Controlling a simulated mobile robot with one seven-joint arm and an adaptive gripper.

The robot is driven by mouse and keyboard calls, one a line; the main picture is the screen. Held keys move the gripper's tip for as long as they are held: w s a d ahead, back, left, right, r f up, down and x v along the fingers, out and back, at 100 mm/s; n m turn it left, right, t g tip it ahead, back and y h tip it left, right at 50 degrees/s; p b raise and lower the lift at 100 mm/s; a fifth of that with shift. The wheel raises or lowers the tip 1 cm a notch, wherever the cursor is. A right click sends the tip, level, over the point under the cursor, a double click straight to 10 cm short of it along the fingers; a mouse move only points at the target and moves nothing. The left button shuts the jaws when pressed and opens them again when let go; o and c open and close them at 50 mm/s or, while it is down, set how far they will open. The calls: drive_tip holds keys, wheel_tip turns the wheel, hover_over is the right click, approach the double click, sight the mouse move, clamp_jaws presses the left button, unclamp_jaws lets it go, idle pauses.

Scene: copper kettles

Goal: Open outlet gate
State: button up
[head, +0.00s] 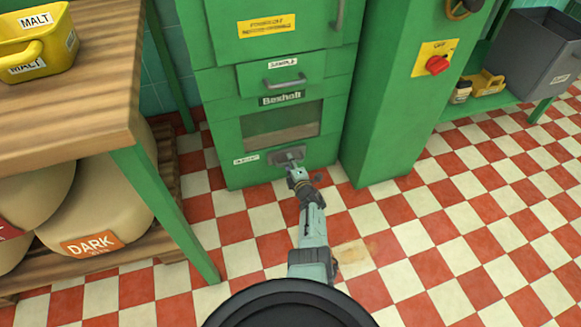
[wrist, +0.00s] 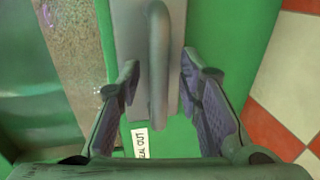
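The outlet gate is a grey metal plate (head: 276,157) with a bar handle, low on the front of the green machine (head: 221,112). In the wrist view the gate plate (wrist: 126,20) lies ahead, and its grey bar handle (wrist: 158,45) stands out from it. A white label (wrist: 140,143) beside it shows part of the words, ending in "OUT". My gripper (head: 292,162) is at the gate. In the wrist view my gripper (wrist: 159,70) is open, with one finger on each side of the handle and a gap to both. In the head view it partly hides the handle.
A window (head: 282,124) sits above the gate, with a drawer (head: 281,72) higher up. A wooden table (head: 60,112) with sacks (head: 105,205) below stands left. A green column with a red knob (head: 437,65) stands right. The checkered floor in front is mostly clear.

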drive_tip(key=shift+w, duration=0.15)
drive_tip(key=shift+c, duration=0.2)
clamp_jaws()
idle(0.7)
